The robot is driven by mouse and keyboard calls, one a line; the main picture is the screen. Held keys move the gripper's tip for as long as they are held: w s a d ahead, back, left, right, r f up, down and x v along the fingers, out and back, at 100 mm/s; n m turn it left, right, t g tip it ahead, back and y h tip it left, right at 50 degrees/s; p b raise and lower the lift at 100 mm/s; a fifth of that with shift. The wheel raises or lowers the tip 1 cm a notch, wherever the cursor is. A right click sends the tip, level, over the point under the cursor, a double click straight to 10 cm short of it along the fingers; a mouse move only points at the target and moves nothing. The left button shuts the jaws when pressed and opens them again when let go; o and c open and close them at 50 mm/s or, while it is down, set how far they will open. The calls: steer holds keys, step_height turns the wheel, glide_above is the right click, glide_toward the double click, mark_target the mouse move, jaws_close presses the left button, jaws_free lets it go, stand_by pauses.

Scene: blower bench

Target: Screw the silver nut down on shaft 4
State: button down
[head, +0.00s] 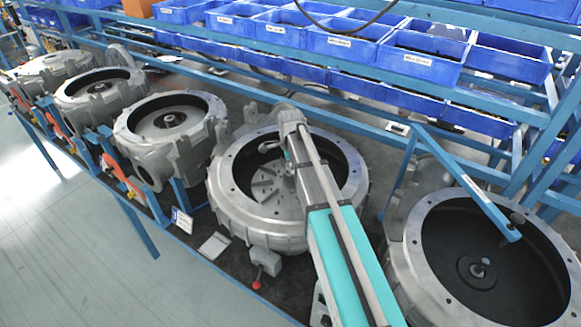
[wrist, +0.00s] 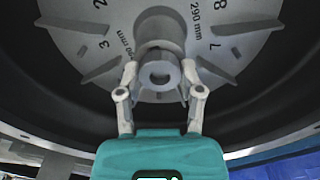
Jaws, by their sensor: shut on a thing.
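The silver nut (wrist: 160,76) is a round grey piece with a hole in its middle, seen in the wrist view at the hub of a finned impeller (wrist: 225,35). My gripper (wrist: 160,72) is shut on it, with one fingertip on each side. The impeller also shows in the head view (head: 266,192), inside the large open round housing (head: 232,222) second from the right. My arm reaches over this housing and covers part of it. The shaft under the nut is hidden, and I cannot tell how far down the nut sits.
The housing's dark inner wall (wrist: 60,92) surrounds the gripper closely. Another open housing (head: 415,262) with a bare central shaft (head: 478,268) stands at right. Several more stand at left. Blue bins (head: 345,42) on a blue rack line the back.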

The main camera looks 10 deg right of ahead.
steer(key=shift+m, duration=1.9)
steer(key=c, duration=0.5)
jaws_free()
steer(key=n, duration=1.2)
steer(key=shift+n, duration=0.4)
steer(key=n, duration=1.2)
